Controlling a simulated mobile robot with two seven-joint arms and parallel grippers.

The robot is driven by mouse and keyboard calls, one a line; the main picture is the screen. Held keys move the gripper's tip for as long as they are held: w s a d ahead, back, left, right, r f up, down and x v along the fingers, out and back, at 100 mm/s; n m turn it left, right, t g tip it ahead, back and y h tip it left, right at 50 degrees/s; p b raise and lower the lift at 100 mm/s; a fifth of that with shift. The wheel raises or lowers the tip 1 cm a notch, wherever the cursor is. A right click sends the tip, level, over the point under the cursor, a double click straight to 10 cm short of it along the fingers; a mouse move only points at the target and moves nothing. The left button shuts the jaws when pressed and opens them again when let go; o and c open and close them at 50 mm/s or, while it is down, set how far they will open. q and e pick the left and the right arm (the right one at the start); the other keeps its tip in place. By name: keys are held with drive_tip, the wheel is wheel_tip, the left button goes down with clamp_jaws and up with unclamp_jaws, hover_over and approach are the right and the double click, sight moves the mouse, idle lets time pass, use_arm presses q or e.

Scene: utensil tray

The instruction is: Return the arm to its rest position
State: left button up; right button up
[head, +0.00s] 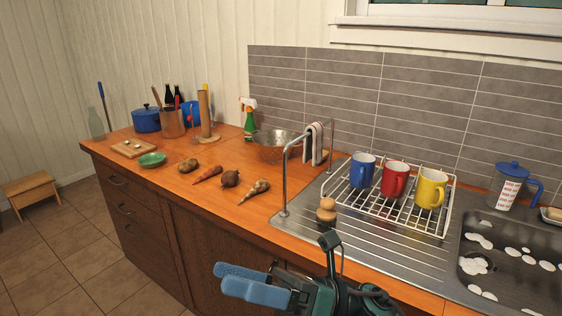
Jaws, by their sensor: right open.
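My right gripper (224,278) is at the bottom centre of the head view, with blue fingers pointing left and the green and dark arm parts behind them. It is open, with a narrow gap between the fingers, and I see nothing held in it. It appears in front of the wooden cabinet (215,243), on the near side of the counter, apart from the objects on top. My left gripper is not in view.
A metal rail (285,180) and a dish rack (373,209) with mugs stand beyond the gripper. A stool (30,188) stands left.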

drive_tip(key=w+d+f+m+t+h, duration=0.2)
drive_tip(key=d+f+m+t+h, duration=0.3)
drive_tip(key=m, duration=0.6)
drive_tip(key=w+d+f+m+t+h, duration=0.25)
drive_tip(key=f+m+t+h, duration=0.2)
drive_tip(key=m+t, duration=0.45)
drive_tip(key=w+d+f+m+t+h, duration=0.2)
drive_tip(key=d+f+m+t+h, duration=0.3)
drive_tip(key=m, duration=0.7)
drive_tip(key=s+d+f+m+g+h, duration=0.2)
drive_tip(key=s+f+m, duration=0.4)
drive_tip(key=f, duration=0.3)
drive_tip(key=s+d+f+m+g+h+p, duration=0.1)
drive_tip(key=s+d+f+m+g+h, duration=0.2)
drive_tip(key=f, duration=0.6)
drive_tip(key=s+d+m+g, duration=0.1)
drive_tip(key=s+m, duration=0.1)
drive_tip(key=shift+s+d+f+m+g, duration=0.35)
drive_tip(key=shift+f+m+g, duration=0.05)
